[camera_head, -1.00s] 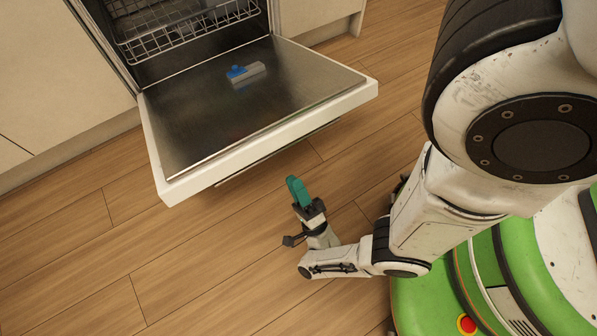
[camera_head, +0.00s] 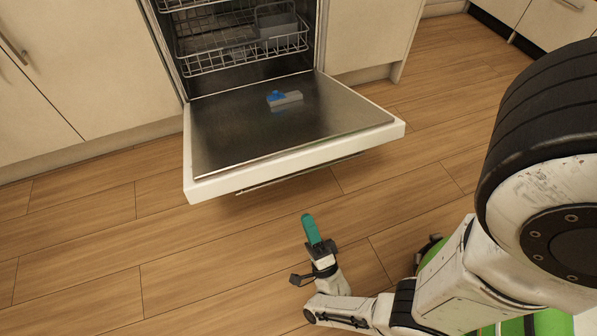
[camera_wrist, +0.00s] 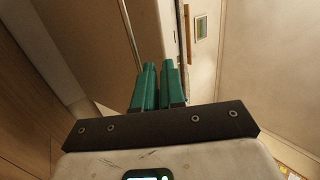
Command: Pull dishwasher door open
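The dishwasher door (camera_head: 235,135) is folded down, lying roughly flat out over the floor, with its steel inner face up and a white front edge. A small blue and grey detergent compartment (camera_head: 285,98) sits on that inner face. My gripper (camera_head: 309,222) is below the door's front edge in the head view, apart from it, with wood floor showing between. In the wrist view, my gripper's teal fingers (camera_wrist: 159,72) lie close side by side with nothing seen between them. The door's handle is not clearly seen; a thin bar shows under the front edge.
A wire dish rack (camera_head: 240,50) stands inside the dishwasher. Cream cabinets (camera_head: 75,70) flank it on the left and right. The wood floor (camera_head: 200,260) in front and to the left is clear.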

